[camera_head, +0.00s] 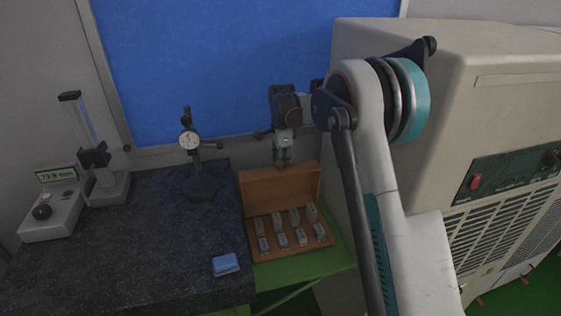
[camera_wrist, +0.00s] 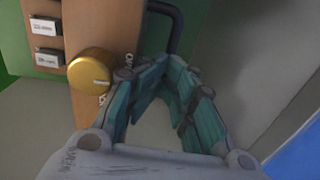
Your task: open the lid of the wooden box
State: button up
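Several small labelled metal blocks (camera_head: 281,240) sit in rows inside. My gripper (camera_head: 283,163) is at the top edge of the lid, pointing down; whether it touches is unclear. In the wrist view my gripper's teal fingers (camera_wrist: 170,62) come together at the tips, with nothing seen held between them. A round brass knob (camera_wrist: 90,70) on the wood is beside the fingers, to their left.
A dark stone plate (camera_head: 130,250) fills the bench left of the box. A large beige machine (camera_head: 450,90) closes off the right side.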

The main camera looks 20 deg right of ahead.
jog(key=w+r+p, duration=0.4)
jog(key=w+p, duration=0.5)
jog(key=w, duration=0.6)
jog(key=shift+p, duration=0.4)
dwell(0.9)
jog(key=shift+w+r+p, duration=0.15)
jog(key=shift+w+p, duration=0.05)
jog(key=shift+p, duration=0.6)
jog(key=r, duration=0.6)
jog(key=shift+s+r, duration=0.1)
jog(key=shift+s, duration=0.1)
jog(key=shift+s+r, duration=0.15)
jog(key=shift+r, duration=0.55)
